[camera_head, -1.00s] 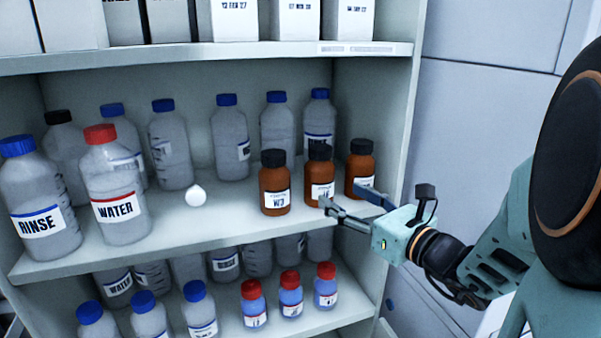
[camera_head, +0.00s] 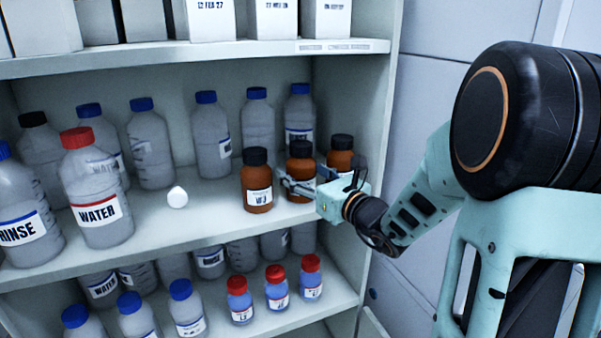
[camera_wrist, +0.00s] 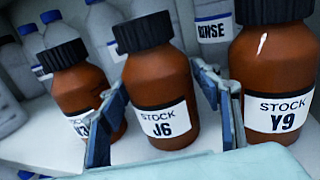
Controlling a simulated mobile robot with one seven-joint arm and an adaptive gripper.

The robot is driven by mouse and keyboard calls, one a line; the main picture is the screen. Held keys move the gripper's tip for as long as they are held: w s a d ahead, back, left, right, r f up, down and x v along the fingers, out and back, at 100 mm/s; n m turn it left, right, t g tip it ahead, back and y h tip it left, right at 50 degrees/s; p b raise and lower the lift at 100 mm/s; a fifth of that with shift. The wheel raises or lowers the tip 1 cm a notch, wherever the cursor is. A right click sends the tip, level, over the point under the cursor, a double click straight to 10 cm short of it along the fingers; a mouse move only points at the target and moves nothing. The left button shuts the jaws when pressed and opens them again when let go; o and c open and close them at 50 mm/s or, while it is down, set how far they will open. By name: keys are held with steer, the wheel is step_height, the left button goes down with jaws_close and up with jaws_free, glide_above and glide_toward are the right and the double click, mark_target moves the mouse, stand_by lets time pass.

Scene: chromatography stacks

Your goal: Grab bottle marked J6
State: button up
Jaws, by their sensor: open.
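The J6 bottle (camera_wrist: 159,92) is brown with a black ribbed cap and a white STOCK J6 label, upright on the middle shelf. In the wrist view it stands between the two open fingers of my gripper (camera_wrist: 162,80), with no clear contact visible. In the head view it is the middle brown bottle (camera_head: 301,165). My gripper (camera_head: 302,180) reaches it from the right there and partly hides its label.
A brown bottle with a partly hidden label (camera_wrist: 80,92) stands close beside the left finger. The brown Y9 bottle (camera_wrist: 275,85) stands close beside the right finger. Clear and blue-capped bottles (camera_head: 212,140) stand behind. The upper shelf (camera_head: 200,58) runs overhead.

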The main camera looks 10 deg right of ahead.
steer(key=c, duration=1.3)
